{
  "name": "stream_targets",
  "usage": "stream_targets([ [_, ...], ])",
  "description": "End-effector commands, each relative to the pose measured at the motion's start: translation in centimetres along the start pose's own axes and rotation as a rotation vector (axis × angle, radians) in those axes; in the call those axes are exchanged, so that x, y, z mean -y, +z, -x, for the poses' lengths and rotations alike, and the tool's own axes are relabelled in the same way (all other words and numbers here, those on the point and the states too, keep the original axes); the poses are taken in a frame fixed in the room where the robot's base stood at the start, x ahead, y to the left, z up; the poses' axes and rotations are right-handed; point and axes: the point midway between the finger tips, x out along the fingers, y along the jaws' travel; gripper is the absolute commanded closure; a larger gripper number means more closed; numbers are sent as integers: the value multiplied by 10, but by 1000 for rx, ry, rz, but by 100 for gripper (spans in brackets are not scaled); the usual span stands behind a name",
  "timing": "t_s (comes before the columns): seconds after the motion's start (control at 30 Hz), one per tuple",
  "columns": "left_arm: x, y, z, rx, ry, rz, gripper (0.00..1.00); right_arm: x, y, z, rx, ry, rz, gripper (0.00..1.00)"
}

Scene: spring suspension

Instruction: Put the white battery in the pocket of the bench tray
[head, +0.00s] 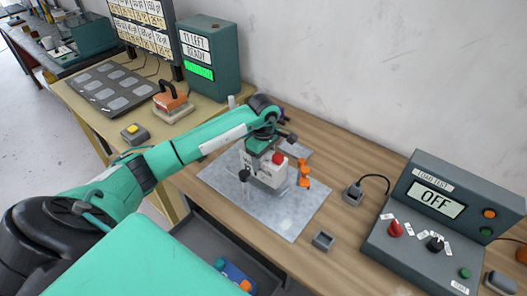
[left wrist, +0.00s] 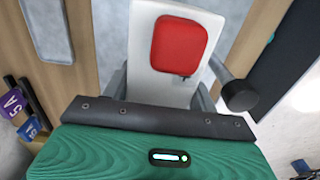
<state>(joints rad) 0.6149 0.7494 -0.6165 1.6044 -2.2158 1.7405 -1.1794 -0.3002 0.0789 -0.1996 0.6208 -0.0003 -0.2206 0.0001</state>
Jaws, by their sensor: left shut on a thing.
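My left gripper (head: 266,147) is over the grey mat on the wooden bench. It is shut on a white block with a red square patch, which I take for the white battery (head: 262,172). In the left wrist view the white battery (left wrist: 178,88) stands between two grey fingers, its red patch toward the camera. The fingers hide part of its sides. I cannot tell whether its bottom touches the mat. A small grey open-topped holder (head: 323,241) sits near the bench's front edge; I cannot tell whether it is the tray pocket. My right gripper is not in view.
The grey mat (head: 300,216) lies under the arm. An orange part (head: 304,174) and a black knob (head: 244,175) are close to the gripper. A load-test console (head: 430,235) stands at right. A dark tray with pale pads (head: 85,92) lies on the left bench.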

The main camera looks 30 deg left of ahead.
Motion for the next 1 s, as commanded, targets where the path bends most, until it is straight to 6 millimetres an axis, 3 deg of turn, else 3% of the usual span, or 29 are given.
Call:
stream_targets([
  [0.13, -2, 0, -4, 1, 7, 1, 100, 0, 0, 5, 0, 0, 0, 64],
  [0.4, -2, 0, -34, 1, 7, 1, 100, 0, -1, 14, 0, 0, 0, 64],
  [0.8, -2, -1, -40, 0, 9, 0, 100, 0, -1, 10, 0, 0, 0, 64],
  [0.83, 0, 0, -44, -1, 1, -1, 37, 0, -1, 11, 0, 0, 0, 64],
  [0.93, 0, 0, -43, -1, 0, -1, 19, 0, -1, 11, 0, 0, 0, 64],
  [1.0, 0, 0, -43, -1, 0, -1, 19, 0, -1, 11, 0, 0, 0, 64],
])
